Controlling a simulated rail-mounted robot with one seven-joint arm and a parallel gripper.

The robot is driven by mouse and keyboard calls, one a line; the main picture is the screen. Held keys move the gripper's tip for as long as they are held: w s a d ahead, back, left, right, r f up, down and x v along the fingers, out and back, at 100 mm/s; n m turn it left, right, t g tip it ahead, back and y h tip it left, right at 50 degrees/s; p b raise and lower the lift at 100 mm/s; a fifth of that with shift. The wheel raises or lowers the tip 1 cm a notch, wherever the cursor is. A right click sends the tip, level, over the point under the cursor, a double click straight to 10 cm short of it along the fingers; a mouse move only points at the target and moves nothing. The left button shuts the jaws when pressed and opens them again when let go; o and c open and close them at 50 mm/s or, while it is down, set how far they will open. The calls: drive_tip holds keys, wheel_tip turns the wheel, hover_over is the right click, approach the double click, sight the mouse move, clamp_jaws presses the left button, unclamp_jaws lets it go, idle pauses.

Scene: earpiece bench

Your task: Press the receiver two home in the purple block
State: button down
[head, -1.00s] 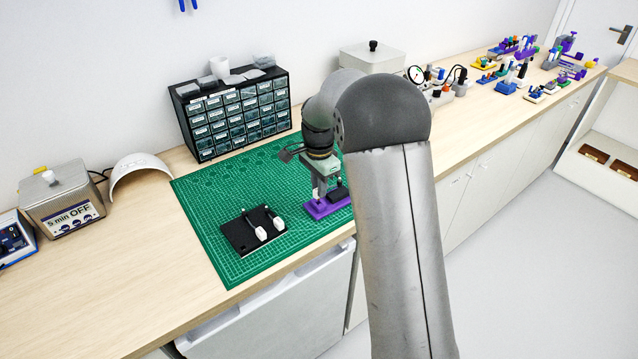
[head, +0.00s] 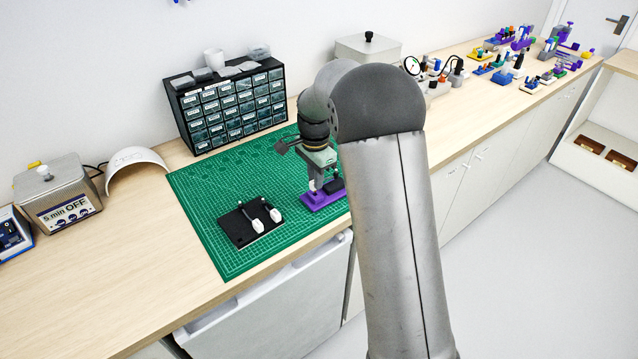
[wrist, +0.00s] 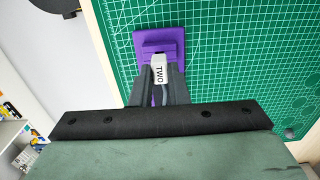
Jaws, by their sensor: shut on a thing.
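The purple block (head: 314,201) lies on the green mat and also shows in the wrist view (wrist: 172,43), beyond my fingertips. My gripper (wrist: 158,84) is shut on receiver two (wrist: 158,68), a light grey piece labelled TWO. The far end of the receiver overlaps the raised part of the block in the wrist view; I cannot tell how deep it sits. In the head view my gripper (head: 318,184) points down over the block, and its jaws hide most of the receiver.
A black holder (head: 238,228) with two white-ended pieces (head: 257,226) lies left of the block on the green mat (head: 205,215). A dark drawer cabinet (head: 228,108) stands behind. The mat's left part is clear. Several colourful fixtures stand far right.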

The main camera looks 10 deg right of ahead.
drive_tip(key=shift+s+f+b, duration=0.1)
drive_tip(key=shift+f+b, duration=0.6)
drive_tip(key=shift+f, duration=0.5)
idle(1.0)
drive_tip(key=c, duration=1.3)
unclamp_jaws()
wheel_tip(320, 180, up, 18)
drive_tip(key=f+b, duration=0.1)
drive_tip(key=s+f+n, duration=0.3)
drive_tip(key=s+n, duration=0.1)
drive_tip(key=s, duration=0.7)
drive_tip(key=s+f+n, duration=0.4)
drive_tip(key=s+n, duration=0.1)
drive_tip(key=s, duration=0.6)
drive_tip(key=s+f+n, duration=0.4)
drive_tip(key=s, duration=0.7)
drive_tip(key=shift+s+a+f+n+t, duration=0.2)
drive_tip(key=shift+s+n+t, duration=0.1)
drive_tip(key=shift+s+n, duration=0.1)
